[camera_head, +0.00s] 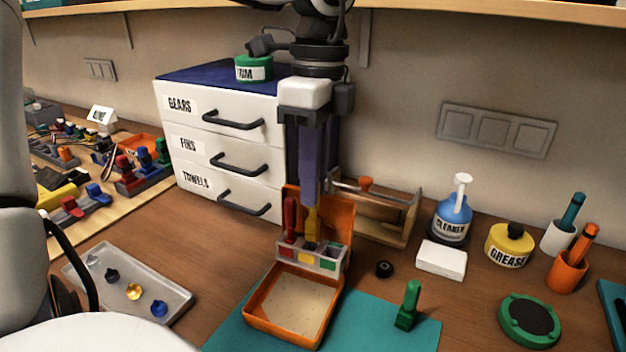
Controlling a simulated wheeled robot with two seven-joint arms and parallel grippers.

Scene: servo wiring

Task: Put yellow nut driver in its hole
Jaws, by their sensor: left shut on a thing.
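My left gripper (310,200) points straight down, shut on the yellow nut driver (312,226). The yellow nut driver is upright at the middle of the small grey rack (338,262), which has red, yellow and green squares on its front. Its lower end is at the rack's top; I cannot tell whether it is in the hole. The red driver (290,216) stands upright at the rack's red left end. The green driver (409,302) stands on the teal mat, away from the rack. My right gripper is not in view.
The rack stands in an open orange case (256,318) on the teal mat (385,332). A wooden stand (400,232) is behind it, a black ring (384,269) to its right. A grey tray (172,302) is left, white drawers (225,150) behind.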

